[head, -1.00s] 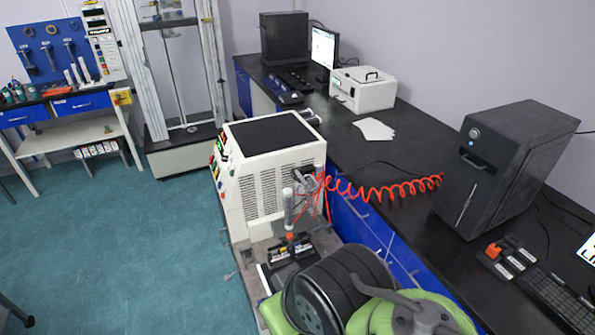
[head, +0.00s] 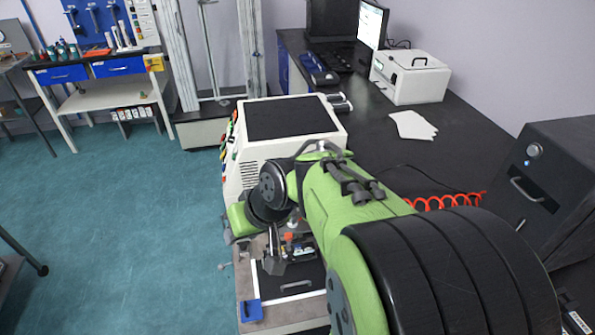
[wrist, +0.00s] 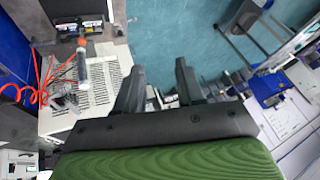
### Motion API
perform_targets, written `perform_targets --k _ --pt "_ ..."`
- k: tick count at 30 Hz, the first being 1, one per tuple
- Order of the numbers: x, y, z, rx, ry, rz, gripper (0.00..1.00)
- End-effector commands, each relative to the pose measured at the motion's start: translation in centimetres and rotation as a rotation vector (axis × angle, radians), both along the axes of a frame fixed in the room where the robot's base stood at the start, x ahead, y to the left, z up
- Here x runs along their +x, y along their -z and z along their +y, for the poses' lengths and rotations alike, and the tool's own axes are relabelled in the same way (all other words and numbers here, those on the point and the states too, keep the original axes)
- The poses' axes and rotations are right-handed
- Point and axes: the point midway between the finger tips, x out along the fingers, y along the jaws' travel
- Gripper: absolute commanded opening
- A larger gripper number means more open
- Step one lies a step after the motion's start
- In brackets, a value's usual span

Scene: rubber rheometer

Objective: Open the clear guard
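The white rheometer (head: 290,118) with a black top stands mid-view, against the black bench. I cannot clearly make out the clear guard; my arm covers much of the machine's near side in the head view. In the wrist view, which looks upside down, the rheometer's vented panel (wrist: 100,88) and the grey cylinder with an orange end (wrist: 82,62) lie left of the fingers. My gripper (wrist: 160,68) has its two dark fingers spread with nothing between them. It is apart from the cylinder; contact with the guard cannot be told.
A red coiled hose (head: 445,201) runs along the bench. A black tower (head: 555,185) stands at right and a white box (head: 410,75) at the back. Blue floor (head: 120,230) is free at left. A drawer-like black panel (head: 290,283) lies below the arm.

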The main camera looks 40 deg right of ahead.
Motion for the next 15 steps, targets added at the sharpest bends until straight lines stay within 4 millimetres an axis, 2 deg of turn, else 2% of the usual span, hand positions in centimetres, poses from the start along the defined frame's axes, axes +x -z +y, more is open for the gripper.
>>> perform_targets --k 1,5,8,11,14,15 --pt "0.8 1.5 -0.9 0.034 0.024 -0.003 0.38" --pt "2.9 4.1 -3.3 0.142 0.09 -0.042 0.38" --pt "4.7 6.7 -6.2 0.258 0.17 -0.098 0.38" --pt "6.1 9.8 -10.7 0.411 0.292 -0.198 0.38" --pt "6.4 12.7 -16.5 0.575 0.446 -0.341 0.38" --pt "6.0 13.7 -19.0 0.638 0.514 -0.409 0.38"
